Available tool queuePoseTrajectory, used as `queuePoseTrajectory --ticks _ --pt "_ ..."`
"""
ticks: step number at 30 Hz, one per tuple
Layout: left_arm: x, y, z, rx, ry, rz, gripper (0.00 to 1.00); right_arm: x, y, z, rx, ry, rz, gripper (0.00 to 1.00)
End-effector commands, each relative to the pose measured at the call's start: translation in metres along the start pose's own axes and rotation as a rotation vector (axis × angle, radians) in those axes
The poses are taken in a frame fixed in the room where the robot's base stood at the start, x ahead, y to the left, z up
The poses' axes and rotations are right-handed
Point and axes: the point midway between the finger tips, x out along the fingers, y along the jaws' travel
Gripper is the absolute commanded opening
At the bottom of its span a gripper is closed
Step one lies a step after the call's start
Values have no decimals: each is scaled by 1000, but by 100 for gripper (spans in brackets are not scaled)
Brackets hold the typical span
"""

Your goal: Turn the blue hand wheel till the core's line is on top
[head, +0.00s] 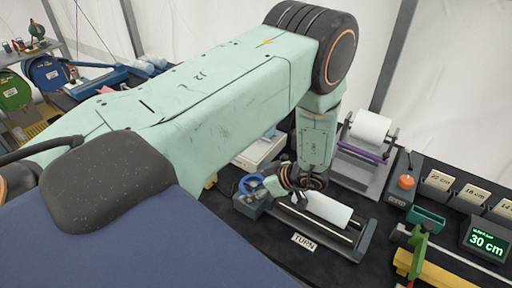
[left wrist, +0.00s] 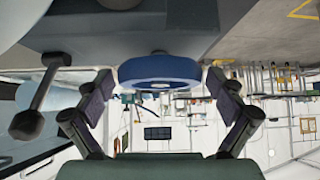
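The blue hand wheel (head: 248,184) is on the left end of a grey machine with a TURN label (head: 303,242). A white core (head: 328,209) lies along this machine; no line on it can be made out. My left gripper (head: 284,182) is just right of the wheel, and its fingers are partly hidden in the head view. In the left wrist view my left gripper (left wrist: 160,92) is open, its fingers spread apart. The blue wheel (left wrist: 160,69) shows between and just beyond the fingertips; whether they touch it I cannot tell. My right gripper is not in view.
A paper roll stand (head: 370,130) is behind the machine. To the right are an orange knob (head: 405,182), a display reading 30 cm (head: 486,241) and a green and yellow tool (head: 420,258). A dark lever with a knob (left wrist: 28,124) shows left in the wrist view.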

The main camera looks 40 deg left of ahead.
Motion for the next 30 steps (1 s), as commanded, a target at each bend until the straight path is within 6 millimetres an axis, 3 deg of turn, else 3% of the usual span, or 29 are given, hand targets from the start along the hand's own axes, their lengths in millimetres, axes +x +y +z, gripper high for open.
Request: queuePoseTrajectory --ticks 14,30 --pt "-9 1 0 -2 -1 2 100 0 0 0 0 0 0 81" --pt "-106 1 0 -1 0 4 100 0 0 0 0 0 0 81"
